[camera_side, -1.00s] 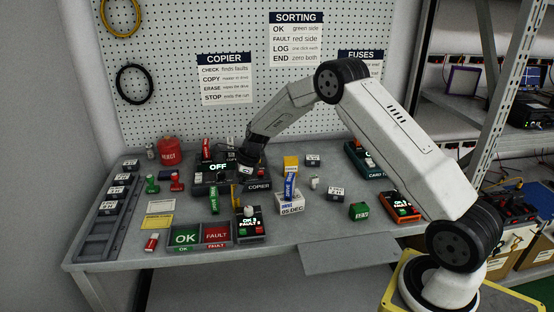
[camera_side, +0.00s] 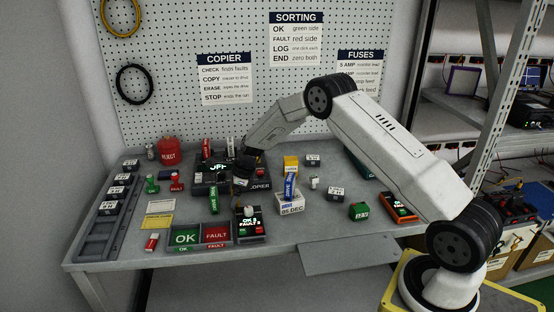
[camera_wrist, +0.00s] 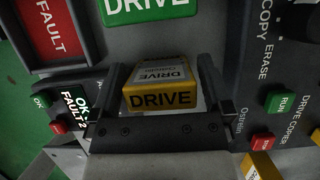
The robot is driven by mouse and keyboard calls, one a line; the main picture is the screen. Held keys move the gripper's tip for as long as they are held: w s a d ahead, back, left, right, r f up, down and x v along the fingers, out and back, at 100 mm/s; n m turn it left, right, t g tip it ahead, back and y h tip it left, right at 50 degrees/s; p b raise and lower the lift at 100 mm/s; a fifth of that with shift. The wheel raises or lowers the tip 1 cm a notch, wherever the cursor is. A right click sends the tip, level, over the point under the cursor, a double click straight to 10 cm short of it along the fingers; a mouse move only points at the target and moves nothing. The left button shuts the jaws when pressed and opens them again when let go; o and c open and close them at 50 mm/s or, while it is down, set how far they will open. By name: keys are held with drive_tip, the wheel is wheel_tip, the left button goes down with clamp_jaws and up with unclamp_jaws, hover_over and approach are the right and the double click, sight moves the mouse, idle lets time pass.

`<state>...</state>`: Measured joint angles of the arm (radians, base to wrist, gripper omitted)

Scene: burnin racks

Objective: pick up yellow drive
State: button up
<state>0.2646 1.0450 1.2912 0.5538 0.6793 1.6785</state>
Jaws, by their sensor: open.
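The yellow drive (camera_wrist: 160,97) is a small block with a yellow face marked DRIVE and a pale label on its upper face. In the wrist view it sits between the two fingers of my gripper (camera_wrist: 165,92), which are open, one on each side of it. Whether a finger touches it cannot be told. In the side view my gripper (camera_side: 242,172) is low in front of the drive copier (camera_side: 202,190), and the yellow drive is not clearly visible there.
A green drive (camera_side: 213,199) stands to the left of my gripper. The OK/FAULT counter (camera_side: 250,226) and sorting tray (camera_side: 200,246) are nearer the front edge. A dated box (camera_side: 291,207) with a blue-and-white and a yellow item stands to the right.

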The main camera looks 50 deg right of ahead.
drive_tip(key=c, duration=1.1)
drive_tip(key=shift+r, duration=0.1)
drive_tip(key=shift+r, duration=0.8)
drive_tip(key=shift+s+a+r, duration=0.35)
drive_tip(key=shift+s+r, duration=1.55)
drive_tip(key=shift+s, duration=0.4)
drive_tip(key=shift+s+a+r, duration=0.3)
drive_tip(key=shift+s+r, duration=1.55)
drive_tip(key=shift+s, duration=0.45)
drive_tip(key=shift+s+a+r, duration=0.35)
drive_tip(key=shift+s+r, duration=1.55)
drive_tip(key=shift+s, duration=0.4)
